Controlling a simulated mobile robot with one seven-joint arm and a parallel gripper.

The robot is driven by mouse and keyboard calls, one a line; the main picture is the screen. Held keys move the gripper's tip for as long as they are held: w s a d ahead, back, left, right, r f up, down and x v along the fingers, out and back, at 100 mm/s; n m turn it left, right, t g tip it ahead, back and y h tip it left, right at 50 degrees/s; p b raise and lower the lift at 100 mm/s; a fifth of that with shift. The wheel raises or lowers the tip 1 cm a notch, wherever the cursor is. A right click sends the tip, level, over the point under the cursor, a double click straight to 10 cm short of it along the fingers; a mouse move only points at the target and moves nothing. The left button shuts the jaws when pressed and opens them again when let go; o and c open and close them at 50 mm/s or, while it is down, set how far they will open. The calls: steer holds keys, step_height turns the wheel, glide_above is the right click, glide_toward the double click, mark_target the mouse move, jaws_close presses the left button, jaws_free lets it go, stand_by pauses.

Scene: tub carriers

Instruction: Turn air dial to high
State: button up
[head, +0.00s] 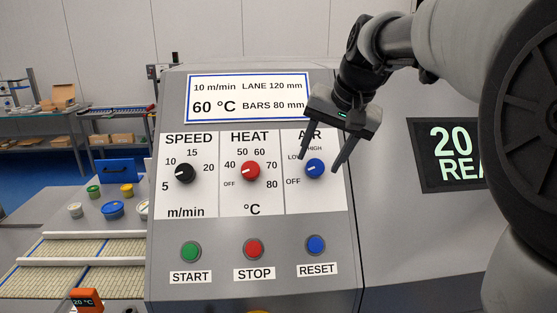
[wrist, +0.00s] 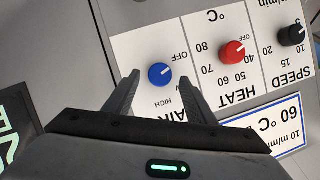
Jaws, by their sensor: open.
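The blue air dial (head: 314,168) is on the AIR panel, at the right of the dial row. Its white mark points left, towards the OFF side; in the wrist view the mark on the dial (wrist: 160,74) also points towards OFF. HIGH is printed above the dial, and LOW at its upper left, partly behind a finger. My gripper (head: 320,165) is open, with one finger on either side of the dial. In the wrist view the dial shows between the fingertips of my gripper (wrist: 160,71), with gaps at both sides. I cannot tell how far the tips are from the panel.
The red heat dial (head: 250,171) is just left, and the black speed dial (head: 184,173) is farther left. Green START (head: 190,250), red STOP (head: 253,249) and blue RESET (head: 316,245) buttons sit below. A display (head: 248,98) is above.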

steer(key=shift+x, duration=1.05)
steer(key=c, duration=1)
steer(key=shift+c, duration=0.2)
